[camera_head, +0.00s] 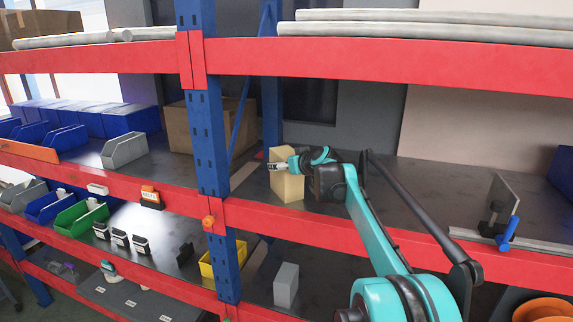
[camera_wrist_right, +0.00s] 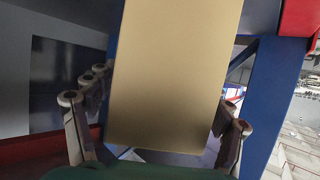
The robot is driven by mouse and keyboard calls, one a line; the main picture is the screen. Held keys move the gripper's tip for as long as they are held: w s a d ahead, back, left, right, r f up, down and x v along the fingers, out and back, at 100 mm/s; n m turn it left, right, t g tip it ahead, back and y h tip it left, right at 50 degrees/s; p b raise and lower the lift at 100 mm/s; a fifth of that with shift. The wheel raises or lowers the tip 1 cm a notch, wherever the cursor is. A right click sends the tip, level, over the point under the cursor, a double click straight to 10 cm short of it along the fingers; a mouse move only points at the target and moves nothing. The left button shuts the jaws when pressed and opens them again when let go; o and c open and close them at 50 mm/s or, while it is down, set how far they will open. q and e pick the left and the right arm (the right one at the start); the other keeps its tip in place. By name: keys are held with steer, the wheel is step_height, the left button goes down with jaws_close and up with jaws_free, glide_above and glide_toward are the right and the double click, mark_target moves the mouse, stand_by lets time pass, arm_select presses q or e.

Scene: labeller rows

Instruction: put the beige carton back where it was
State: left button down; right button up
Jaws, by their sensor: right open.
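The beige carton (camera_head: 289,187) stands upright on the middle shelf, just right of the blue post. My right gripper (camera_head: 282,166) is at its upper part, reaching in from the right. In the right wrist view the carton (camera_wrist_right: 175,75) fills the middle, between the two spread fingers of the gripper (camera_wrist_right: 155,125). The gripper is open; a narrow gap shows at the right finger, and contact at the left finger is unclear. My left gripper is not in view.
A blue post (camera_head: 208,140) stands left of the carton, with a large brown box (camera_head: 185,128) behind it. The red shelf beam (camera_head: 330,236) runs in front. A grey box (camera_head: 286,284) stands on the lower shelf. The middle shelf is clear right of my arm up to a grey bracket (camera_head: 503,200).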

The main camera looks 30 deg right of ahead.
steer(key=d+b+v, duration=0.1)
steer(key=b+v, duration=0.1)
steer(key=v, duration=1)
steer(key=shift+a, duration=0.45)
steer(key=s+a+f+g+y, duration=0.1)
steer(key=s+a+f, duration=0.45)
steer(key=a, duration=0.25)
steer(key=s+a+f+n+g+y, duration=0.1)
steer(key=s+a+f+g, duration=0.1)
steer(key=s+a+f, duration=0.35)
steer(key=s+a+f+g, duration=0.1)
steer(key=s+a+f, duration=0.2)
steer(key=a+f, duration=0.45)
steer(key=s+a+f+g, duration=0.2)
steer(key=s+a+f, duration=0.4)
steer(key=s+f, duration=0.25)
steer(key=s+f+b, duration=0.2)
steer(key=f+b, duration=1.5)
steer(key=f, duration=0.2)
steer(key=s+f+b, duration=0.3)
steer(key=f+b, duration=1.4)
steer(key=f, duration=0.3)
steer(key=shift+d+h, duration=0.2)
steer(key=shift+h, duration=0.2)
steer(key=shift+s, duration=0.1)
